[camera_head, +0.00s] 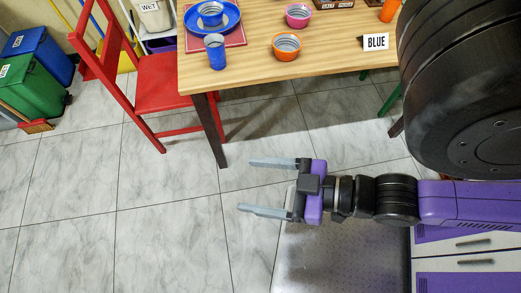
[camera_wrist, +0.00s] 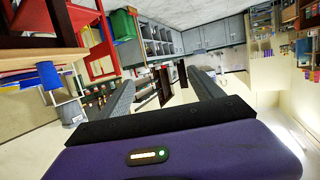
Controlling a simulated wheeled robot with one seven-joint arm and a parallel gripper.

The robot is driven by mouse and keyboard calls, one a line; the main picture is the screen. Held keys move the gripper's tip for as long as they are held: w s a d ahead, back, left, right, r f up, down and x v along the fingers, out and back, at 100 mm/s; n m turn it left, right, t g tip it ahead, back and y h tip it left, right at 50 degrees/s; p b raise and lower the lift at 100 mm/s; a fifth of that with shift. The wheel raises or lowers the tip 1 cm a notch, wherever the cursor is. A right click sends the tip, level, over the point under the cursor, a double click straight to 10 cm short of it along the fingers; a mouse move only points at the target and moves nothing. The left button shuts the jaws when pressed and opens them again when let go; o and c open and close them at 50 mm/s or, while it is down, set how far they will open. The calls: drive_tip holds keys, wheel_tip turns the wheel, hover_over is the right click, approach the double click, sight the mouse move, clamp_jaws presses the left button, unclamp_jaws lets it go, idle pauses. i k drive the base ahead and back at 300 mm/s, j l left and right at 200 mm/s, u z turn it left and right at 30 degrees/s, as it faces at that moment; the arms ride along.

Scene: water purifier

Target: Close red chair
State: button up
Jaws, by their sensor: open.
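The red chair (camera_head: 165,82) stands at the left end of the wooden table in the head view. Its slatted backrest is on the left, away from the table, and its seat reaches the table's left edge. In the wrist view, which is strongly tilted, a red frame that looks like the chair (camera_wrist: 97,45) shows at the upper left. My gripper (camera_head: 258,187) is open and empty over the tiled floor, in front of the table and to the right of the chair. Its fingers point left, and they also show in the wrist view (camera_wrist: 163,95).
Green (camera_head: 35,83) and blue (camera_head: 38,50) bins stand at the far left. The tiled floor at left front is clear.

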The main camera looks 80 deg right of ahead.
sight(157, 87)
drive_tip(key=i+j+z, duration=0.1)
drive_tip(key=z, duration=0.35)
drive_tip(key=i+j+z, duration=0.1)
drive_tip(key=z, duration=0.4)
drive_tip(key=i+j+z, duration=0.1)
drive_tip(key=z, duration=0.35)
drive_tip(key=i+j+z, duration=0.15)
drive_tip(key=j+z, duration=0.25)
drive_tip(key=j, duration=0.9)
drive_tip(key=j+z, duration=0.45)
drive_tip(key=j, duration=1.6)
drive_tip(key=k+j, duration=0.1)
drive_tip(key=j, duration=0.7)
drive_tip(key=k+j+u, duration=0.1)
drive_tip(key=u, duration=0.95)
